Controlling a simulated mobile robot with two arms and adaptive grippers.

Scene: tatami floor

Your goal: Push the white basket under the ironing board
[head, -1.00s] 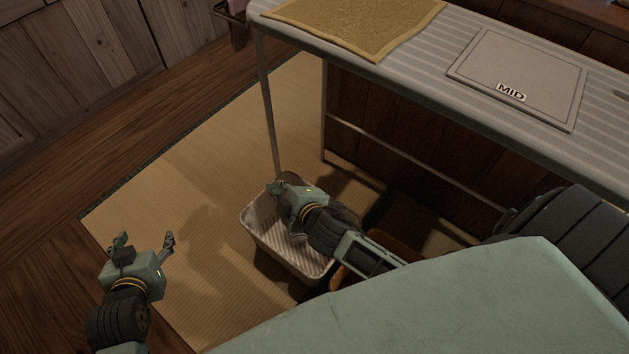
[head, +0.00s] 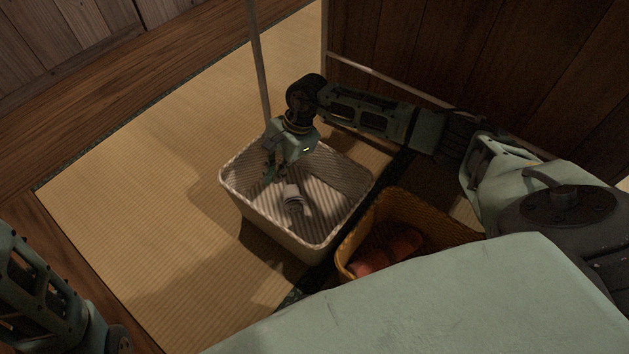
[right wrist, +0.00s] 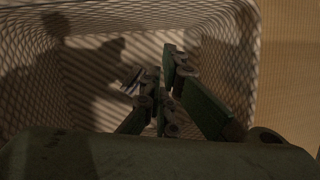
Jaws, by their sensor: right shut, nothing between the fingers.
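The white basket (head: 268,228) stands on the tatami in the head view, with a small pale object (head: 292,197) inside. My right gripper (head: 271,174) is shut and empty, pointing down over the basket's left far part. In the right wrist view its fingers (right wrist: 150,92) show against the basket's inner wall (right wrist: 215,75); whether they touch it I cannot tell. Of the ironing board, only a thin metal leg (head: 257,70) and a low crossbar (head: 385,78) show; its top is out of view. My left gripper is out of view; only my left arm shows at lower left.
A yellow-brown basket (head: 440,211) with a reddish item (head: 392,250) in it stands close to the white basket's right. A wooden wall (head: 450,50) rises behind. Bare tatami (head: 150,190) lies to the left.

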